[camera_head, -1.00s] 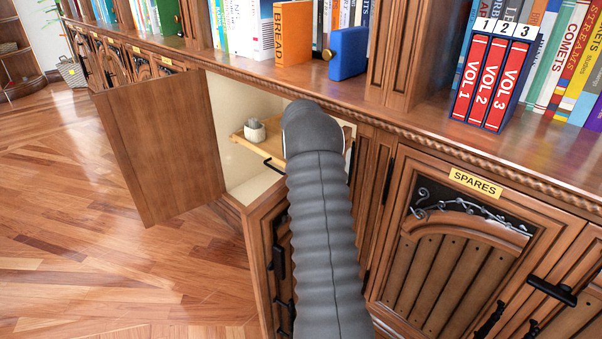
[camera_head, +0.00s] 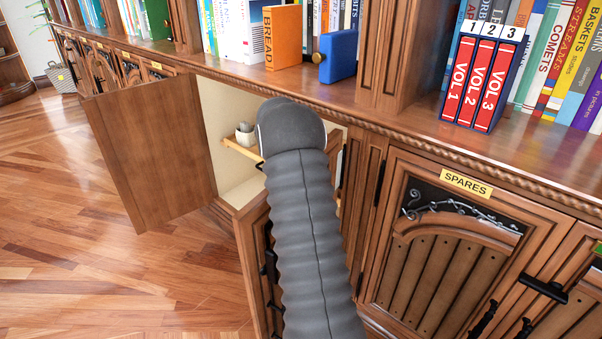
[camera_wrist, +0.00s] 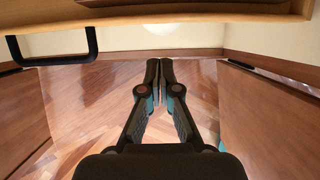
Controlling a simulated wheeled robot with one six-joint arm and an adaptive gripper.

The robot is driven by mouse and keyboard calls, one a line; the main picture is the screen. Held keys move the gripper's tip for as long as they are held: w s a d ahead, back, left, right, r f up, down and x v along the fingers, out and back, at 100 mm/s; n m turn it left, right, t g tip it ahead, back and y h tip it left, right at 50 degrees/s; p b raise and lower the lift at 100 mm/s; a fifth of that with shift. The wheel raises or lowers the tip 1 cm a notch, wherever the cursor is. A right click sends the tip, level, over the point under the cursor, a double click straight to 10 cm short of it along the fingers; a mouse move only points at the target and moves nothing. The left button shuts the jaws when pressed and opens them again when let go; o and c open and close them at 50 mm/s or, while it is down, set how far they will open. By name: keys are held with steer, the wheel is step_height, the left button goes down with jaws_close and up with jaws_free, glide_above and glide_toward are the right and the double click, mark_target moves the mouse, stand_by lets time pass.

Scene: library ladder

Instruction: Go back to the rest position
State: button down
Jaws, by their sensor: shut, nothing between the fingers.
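My gripper (camera_wrist: 160,76) shows in the wrist view with its two fingers together and nothing between them. Its fingertips lie below a wooden shelf or drawer front with a black bar handle (camera_wrist: 52,47), apart from it. In the head view my grey sleeved arm reaches toward the open cabinet (camera_head: 227,185), and its rounded end hides the gripper and part of the cabinet inside.
An open cabinet door (camera_head: 150,155) stands out to the left, and another (camera_head: 254,265) stands below my arm. A small pot (camera_head: 244,137) sits on a wooden shelf (camera_head: 240,150) inside. The closed SPARES door (camera_head: 450,255) is to the right. Free wood floor (camera_head: 120,290) lies at lower left.

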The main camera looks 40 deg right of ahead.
steer(key=s+a, duration=0.1)
steer(key=a, duration=0.5)
